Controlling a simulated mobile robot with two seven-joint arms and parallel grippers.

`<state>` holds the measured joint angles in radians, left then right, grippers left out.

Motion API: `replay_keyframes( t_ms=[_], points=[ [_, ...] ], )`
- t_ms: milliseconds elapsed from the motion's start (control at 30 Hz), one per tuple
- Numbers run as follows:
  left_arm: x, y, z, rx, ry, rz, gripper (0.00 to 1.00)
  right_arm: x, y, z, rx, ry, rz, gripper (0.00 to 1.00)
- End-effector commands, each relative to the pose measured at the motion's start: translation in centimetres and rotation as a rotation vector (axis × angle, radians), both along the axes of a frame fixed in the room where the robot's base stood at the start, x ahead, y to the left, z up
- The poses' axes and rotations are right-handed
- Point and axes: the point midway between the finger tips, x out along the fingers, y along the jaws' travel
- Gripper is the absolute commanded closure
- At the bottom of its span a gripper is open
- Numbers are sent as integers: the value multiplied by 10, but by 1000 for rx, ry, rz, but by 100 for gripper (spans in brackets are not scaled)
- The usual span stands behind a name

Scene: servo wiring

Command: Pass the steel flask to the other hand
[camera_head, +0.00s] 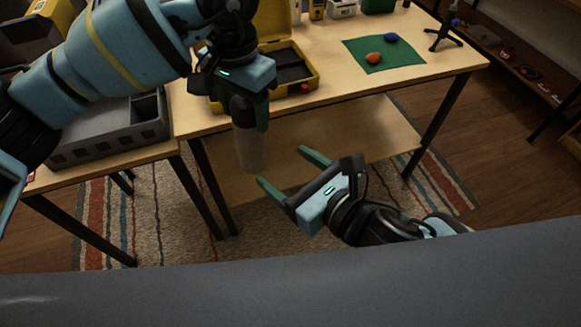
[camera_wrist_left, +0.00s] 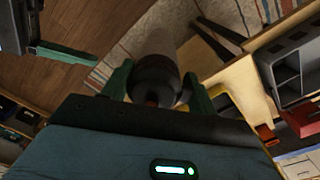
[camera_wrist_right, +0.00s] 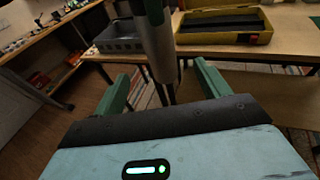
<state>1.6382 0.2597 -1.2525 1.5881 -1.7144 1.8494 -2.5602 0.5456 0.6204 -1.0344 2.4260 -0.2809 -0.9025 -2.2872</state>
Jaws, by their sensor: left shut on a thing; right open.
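The steel flask (camera_head: 249,152) hangs roughly upright, with a dark upper part and a grey body below. My left gripper (camera_head: 249,100) is shut on its dark upper part, in front of the workbench. The left wrist view shows the flask (camera_wrist_left: 157,75) between the two green fingers. My right gripper (camera_head: 292,172) is open and empty, lower and to the right, its fingers pointing towards the flask's lower body. In the right wrist view the flask (camera_wrist_right: 158,42) lines up with the gap between the open fingers, beyond their tips; contact is not visible.
The wooden workbench (camera_head: 330,92) stands behind, with an open yellow case (camera_head: 299,102) and a green mat (camera_head: 405,58) bearing an orange and a blue lump. A grey tray (camera_head: 110,135) sits on the left table. Open space surrounds the right gripper above the striped rug (camera_head: 175,215).

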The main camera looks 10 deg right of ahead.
Motion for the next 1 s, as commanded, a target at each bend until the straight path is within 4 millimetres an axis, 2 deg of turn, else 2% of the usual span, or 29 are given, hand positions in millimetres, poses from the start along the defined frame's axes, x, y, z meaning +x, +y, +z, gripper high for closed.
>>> replay_keyframes(
  t_ms=[267,700,1000],
  points=[
    [0,0,1,-1,-2,0,95,11,8,-3,2,2,-2,25],
    [0,0,1,-1,-2,0,95,68,49,-16,4,2,-2,25],
    [0,0,1,-1,-2,0,95,92,67,-23,5,2,-1,25]
  ],
)
